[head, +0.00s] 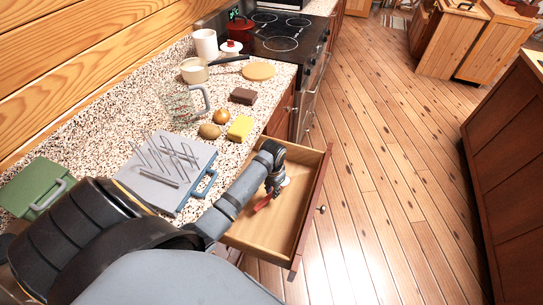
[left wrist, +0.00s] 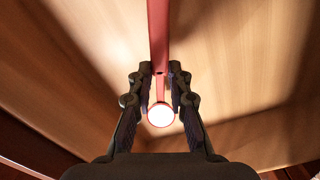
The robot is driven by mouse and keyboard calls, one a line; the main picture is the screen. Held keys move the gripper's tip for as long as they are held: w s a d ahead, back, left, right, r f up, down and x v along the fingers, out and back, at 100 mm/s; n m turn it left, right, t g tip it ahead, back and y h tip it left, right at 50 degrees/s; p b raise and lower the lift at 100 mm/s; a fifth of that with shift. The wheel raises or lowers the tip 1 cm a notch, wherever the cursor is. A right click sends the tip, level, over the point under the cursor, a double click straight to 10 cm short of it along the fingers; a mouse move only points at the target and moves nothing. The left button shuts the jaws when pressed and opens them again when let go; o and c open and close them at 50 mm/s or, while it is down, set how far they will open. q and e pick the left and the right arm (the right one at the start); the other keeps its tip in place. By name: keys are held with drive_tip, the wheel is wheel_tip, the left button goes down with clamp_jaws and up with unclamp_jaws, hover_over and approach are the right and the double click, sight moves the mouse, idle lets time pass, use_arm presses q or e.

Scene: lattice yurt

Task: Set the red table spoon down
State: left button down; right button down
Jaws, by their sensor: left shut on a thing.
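The red table spoon (head: 263,202) is held by my left gripper (head: 276,184) inside the open wooden drawer (head: 258,234). In the left wrist view the spoon (left wrist: 158,38) runs up from between the fingers of my left gripper (left wrist: 160,88), which are shut on it. A pale round end with a red rim (left wrist: 161,115) shows between the fingers. The drawer's bare wooden floor (left wrist: 90,85) lies behind the spoon. I cannot tell whether the spoon touches it. My right gripper is not in view.
The drawer's front panel (head: 314,205) stands out over the open floor (head: 365,190). On the speckled counter are a rack with several metal rods (head: 168,160), a green case (head: 35,188), a yellow sponge (head: 240,128) and a glass jug (head: 180,104).

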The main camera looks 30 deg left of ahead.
use_arm(q)
drive_tip(key=shift+w+a+f, duration=0.25)
drive_tip(key=shift+w+f, duration=0.15)
drive_tip(key=shift+f, duration=1.8)
drive_tip(key=shift+f, duration=0.15)
drive_tip(key=c, duration=1.3)
unclamp_jaws()
drive_tip(key=shift+o, duration=0.2)
wheel_tip(320, 180, up, 12)
drive_tip(key=shift+r, duration=0.2)
